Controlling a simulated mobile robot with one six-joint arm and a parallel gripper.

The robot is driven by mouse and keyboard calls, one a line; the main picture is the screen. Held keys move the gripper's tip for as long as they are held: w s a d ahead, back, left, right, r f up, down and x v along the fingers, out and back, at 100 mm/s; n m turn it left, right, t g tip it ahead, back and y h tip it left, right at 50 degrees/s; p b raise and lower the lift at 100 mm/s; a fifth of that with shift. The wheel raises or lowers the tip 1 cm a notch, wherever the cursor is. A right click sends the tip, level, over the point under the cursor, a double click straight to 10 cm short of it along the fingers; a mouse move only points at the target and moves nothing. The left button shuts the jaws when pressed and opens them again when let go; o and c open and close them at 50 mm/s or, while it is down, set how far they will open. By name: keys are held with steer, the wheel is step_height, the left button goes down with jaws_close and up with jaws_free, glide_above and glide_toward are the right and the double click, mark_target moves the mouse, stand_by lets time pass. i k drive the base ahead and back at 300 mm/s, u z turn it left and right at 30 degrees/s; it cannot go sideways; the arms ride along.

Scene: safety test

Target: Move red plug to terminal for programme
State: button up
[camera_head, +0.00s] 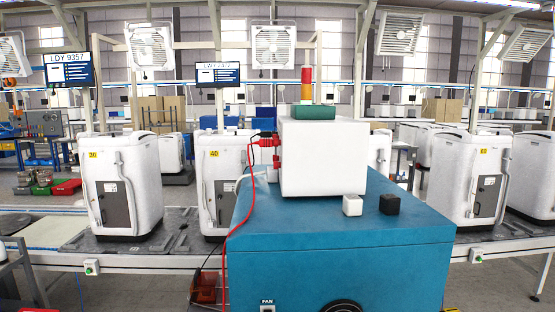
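A white box (322,158) stands on a blue cabinet (340,248). Red plug-like parts (268,142) sit at the left side of the white box, with a small black part (264,134) close above them. A red cable (226,236) runs from there and hangs down over the cabinet's left edge. I cannot tell which part is the red plug and which is a terminal, or whether the plug is seated. No terminal label for programme is readable. My gripper is not in view.
A white cube (352,205) and a black cube (389,204) lie on the blue cabinet. A green case (314,113) and a red-topped signal light (307,82) are at the white box's top. White machines (121,183) stand on a conveyor behind. The cabinet's front right top is clear.

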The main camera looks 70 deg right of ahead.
mark_target(264, 143)
steer(key=u, duration=0.05)
steer(key=i, duration=1)
